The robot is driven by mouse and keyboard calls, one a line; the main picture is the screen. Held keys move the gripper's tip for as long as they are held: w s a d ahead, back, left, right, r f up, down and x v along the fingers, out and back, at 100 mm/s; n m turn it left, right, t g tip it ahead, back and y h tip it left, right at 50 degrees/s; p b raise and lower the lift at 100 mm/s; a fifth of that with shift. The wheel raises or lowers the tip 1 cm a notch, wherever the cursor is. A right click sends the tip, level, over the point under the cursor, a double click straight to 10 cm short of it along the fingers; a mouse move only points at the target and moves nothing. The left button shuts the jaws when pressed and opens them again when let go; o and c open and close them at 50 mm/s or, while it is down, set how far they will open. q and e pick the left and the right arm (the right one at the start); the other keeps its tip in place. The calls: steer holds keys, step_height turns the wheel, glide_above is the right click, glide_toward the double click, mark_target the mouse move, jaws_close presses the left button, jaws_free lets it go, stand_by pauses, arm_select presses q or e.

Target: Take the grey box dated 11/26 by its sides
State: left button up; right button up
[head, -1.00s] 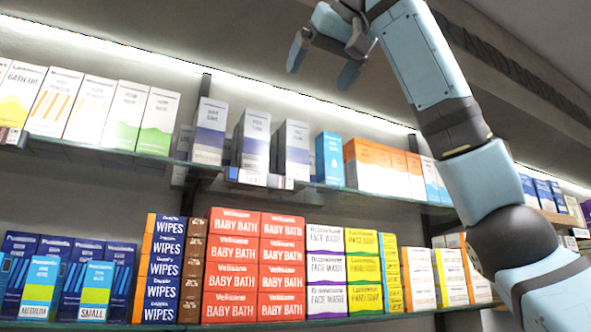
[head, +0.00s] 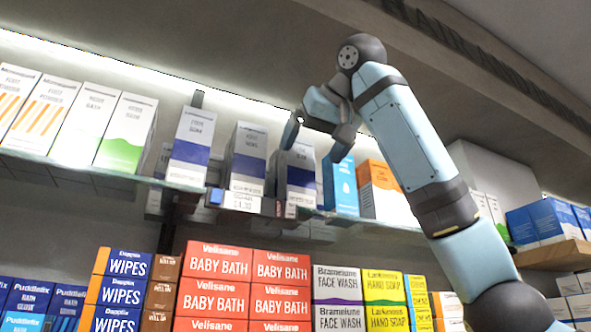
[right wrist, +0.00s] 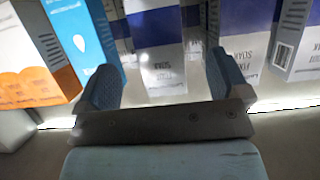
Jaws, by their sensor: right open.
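Three grey-white boxes with blue-violet bands stand on the upper shelf in the head view: a left one (head: 190,150), a middle one (head: 245,165) and a right one (head: 297,178). I cannot read a date on any of them. My right gripper (head: 316,143) is open and empty, in front of the right box's upper part. In the right wrist view, one grey box (right wrist: 163,68) shows between the open fingers (right wrist: 160,80), beyond them and with gaps at its sides. My left gripper is not in view.
A blue box (head: 341,185) stands close beside the right grey box, with orange-and-white boxes (head: 380,190) beyond it. White-and-green boxes (head: 127,133) are to the left. The lower shelf holds red baby bath boxes (head: 213,298). A sloping ceiling (head: 480,100) hangs above.

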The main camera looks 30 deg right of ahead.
mark_target(301, 169)
steer(key=x, duration=0.3)
steer(key=shift+w+d+f, duration=0.15)
steer(key=shift+w+d, duration=0.2)
steer(key=shift+d, duration=0.05)
steer(key=shift+w+a+p, duration=0.1)
steer(key=shift+p, duration=0.35)
steer(key=shift+w+a+f+p, duration=0.1)
steer(key=shift+w+f+p, duration=0.05)
steer(key=shift+w+p, duration=0.3)
steer(key=shift+w+a+f+p, duration=0.15)
steer(key=shift+w+f+p, duration=0.05)
steer(key=shift+w+p, duration=0.2)
steer(key=x, duration=0.2)
steer(key=shift+w+d+f, duration=0.15)
steer(key=shift+w+f, duration=0.05)
steer(key=shift+w, duration=0.05)
steer(key=shift+w+d+f, duration=0.1)
steer(key=shift+w+f, duration=0.05)
steer(key=shift+w, duration=0.1)
steer(key=shift+s, duration=0.3)
steer(key=c, duration=1)
steer(key=shift+c, duration=0.2)
